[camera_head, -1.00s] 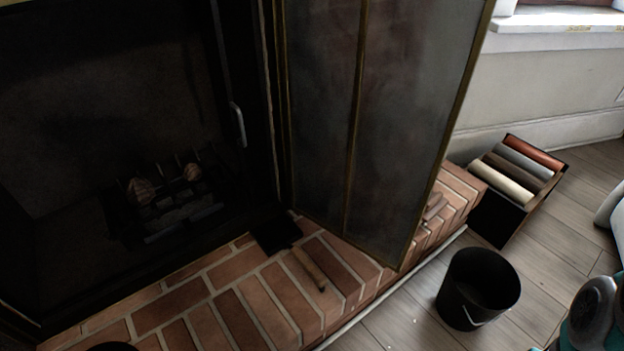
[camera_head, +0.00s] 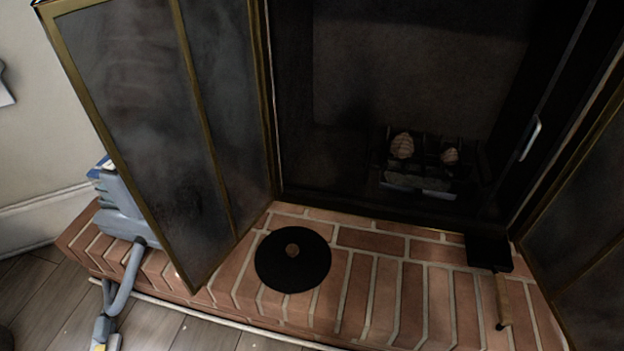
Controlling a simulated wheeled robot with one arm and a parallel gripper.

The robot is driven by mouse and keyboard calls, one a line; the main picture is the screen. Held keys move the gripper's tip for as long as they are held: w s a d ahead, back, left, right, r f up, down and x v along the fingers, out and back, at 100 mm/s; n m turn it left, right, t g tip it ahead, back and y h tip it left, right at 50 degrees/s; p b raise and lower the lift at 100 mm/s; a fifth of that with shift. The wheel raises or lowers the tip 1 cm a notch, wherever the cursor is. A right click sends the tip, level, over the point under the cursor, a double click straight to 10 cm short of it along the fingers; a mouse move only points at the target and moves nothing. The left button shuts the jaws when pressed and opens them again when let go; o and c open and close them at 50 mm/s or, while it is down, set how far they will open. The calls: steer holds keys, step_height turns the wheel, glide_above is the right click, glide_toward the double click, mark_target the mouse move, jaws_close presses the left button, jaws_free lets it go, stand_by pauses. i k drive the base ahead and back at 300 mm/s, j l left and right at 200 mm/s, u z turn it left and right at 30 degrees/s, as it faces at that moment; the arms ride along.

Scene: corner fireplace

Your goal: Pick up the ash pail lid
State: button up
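The black pail is out of view now.
The left screen panel (camera_head: 150,110) stands folded out, and the right panel (camera_head: 590,240) is at the right edge. A shovel (camera_head: 488,252) with a wooden handle lies on the hearth at right. A grey vacuum-like device (camera_head: 122,215) stands at left. Bricks right of the lid are bare.

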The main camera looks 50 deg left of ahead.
mark_target(290, 260)
steer(key=j+u, duration=0.1)
steer(key=u, duration=1.95)
steer(key=z, duration=3.3)
steer(key=k+l, duration=0.1)
steer(key=k, duration=0.35)
steer(key=u, duration=2.4)
